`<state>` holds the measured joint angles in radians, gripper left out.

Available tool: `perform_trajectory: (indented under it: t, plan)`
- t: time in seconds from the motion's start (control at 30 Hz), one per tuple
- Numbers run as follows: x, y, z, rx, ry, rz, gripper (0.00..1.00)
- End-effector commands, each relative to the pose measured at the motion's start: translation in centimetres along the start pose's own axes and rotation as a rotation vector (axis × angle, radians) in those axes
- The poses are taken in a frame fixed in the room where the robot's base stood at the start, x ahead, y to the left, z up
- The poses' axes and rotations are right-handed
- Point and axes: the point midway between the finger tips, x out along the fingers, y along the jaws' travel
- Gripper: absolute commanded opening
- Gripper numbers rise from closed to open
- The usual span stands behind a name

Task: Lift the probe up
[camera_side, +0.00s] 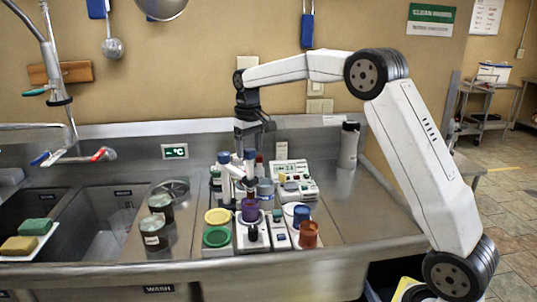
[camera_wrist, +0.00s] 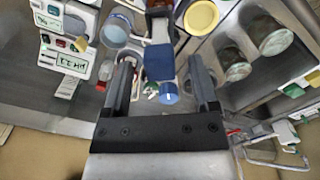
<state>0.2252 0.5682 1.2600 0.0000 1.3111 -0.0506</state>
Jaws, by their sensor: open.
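A blue-topped, pale upright piece that looks like the probe (camera_wrist: 159,62) is between my gripper's fingers in the wrist view, with clear gaps on both sides. In the side view its blue top (camera_side: 250,155) is just under my gripper (camera_side: 248,146), which points down. My gripper also shows in the wrist view (camera_wrist: 161,66), open and empty. A round blue cap (camera_wrist: 169,92) lies close by in the wrist view. The lower end of the probe is hidden among the cups and devices.
A purple cup (camera_side: 250,210), yellow lid (camera_side: 217,216), green lid (camera_side: 216,236), blue cup (camera_side: 301,215) and orange cup (camera_side: 308,234) crowd the counter in front. A white instrument (camera_side: 294,182) stands behind right. Dark-lidded jars (camera_side: 154,233) and the sink are left.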

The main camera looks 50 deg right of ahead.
Motion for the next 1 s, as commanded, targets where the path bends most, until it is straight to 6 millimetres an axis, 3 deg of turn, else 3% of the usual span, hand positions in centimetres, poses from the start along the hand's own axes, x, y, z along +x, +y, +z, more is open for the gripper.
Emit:
perform_trajectory:
  t: [0.27, 0.7, 1.0]
  plan:
    - [-1.3, 0.0, 0.0, 0.0, 0.001, 0.0, 0.76]
    - [-6.7, 0.0, -0.1, 0.0, 0.002, 0.0, 0.76]
    - [-7.9, 0.0, 0.0, 0.0, 0.001, 0.0, 0.76]
